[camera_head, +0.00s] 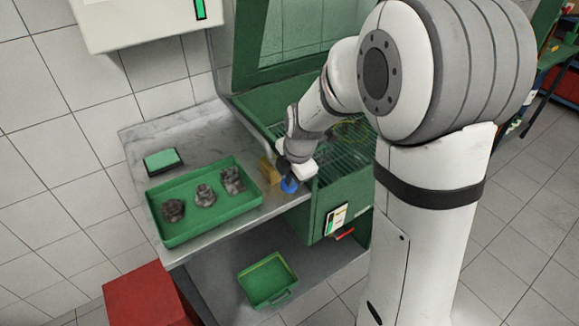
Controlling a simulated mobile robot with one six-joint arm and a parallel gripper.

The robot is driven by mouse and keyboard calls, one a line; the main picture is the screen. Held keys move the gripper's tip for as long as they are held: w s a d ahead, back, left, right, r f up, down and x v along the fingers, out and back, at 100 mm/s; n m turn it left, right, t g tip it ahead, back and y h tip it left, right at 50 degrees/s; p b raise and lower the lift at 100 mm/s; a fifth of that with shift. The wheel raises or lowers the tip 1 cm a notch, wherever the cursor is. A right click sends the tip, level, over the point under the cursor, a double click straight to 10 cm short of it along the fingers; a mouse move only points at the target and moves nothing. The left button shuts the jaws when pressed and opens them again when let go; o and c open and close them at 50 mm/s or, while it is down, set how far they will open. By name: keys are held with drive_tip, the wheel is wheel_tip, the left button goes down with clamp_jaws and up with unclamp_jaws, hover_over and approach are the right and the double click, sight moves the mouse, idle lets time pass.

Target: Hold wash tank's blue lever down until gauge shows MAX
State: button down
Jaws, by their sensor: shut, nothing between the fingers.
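The green wash tank (318,212) stands with its lid raised at the right end of the metal bench. A blue round knob, which looks like the end of the blue lever (289,187), shows at the tank's near left corner. My gripper (286,177) is shut and empty, right at the knob and partly covering it from above. I cannot tell whether they touch or how far down the lever is. A small white plate with green and yellow marks (336,218), perhaps the gauge, is on the tank's front. Its reading is too small to tell.
A green tray (165,242) with several dark, lumpy parts lies on the bench left of my gripper. A yellow block (269,170) stands close beside the gripper. An empty green bin (267,280) sits on the lower shelf. A red box (146,298) is at bottom left.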

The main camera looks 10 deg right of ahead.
drive_tip(key=shift+p+v, duration=0.35)
drive_tip(key=shift+v, duration=0.45)
drive_tip(key=shift+w+a, duration=0.1)
drive_tip(key=shift+w, duration=0.1)
drive_tip(key=shift+r, duration=0.2)
drive_tip(key=w+a+p+v, duration=0.1)
drive_tip(key=v, duration=1.2)
drive_tip(key=shift+d+r, duration=0.25)
drive_tip(key=shift+r, duration=0.2)
drive_tip(key=s+d+f+m, duration=0.1)
drive_tip(key=s+d+m, duration=0.1)
drive_tip(key=s+m, duration=0.4)
drive_tip(key=s+d+f+m, duration=0.1)
drive_tip(key=s+d+m, duration=0.2)
drive_tip(key=s+m, duration=0.3)
drive_tip(key=s+d+f+m+h, duration=0.1)
drive_tip(key=s+d+m, duration=0.1)
drive_tip(key=s+m, duration=0.5)
drive_tip(key=m, duration=0.4)
drive_tip(key=shift+d+t, duration=0.3)
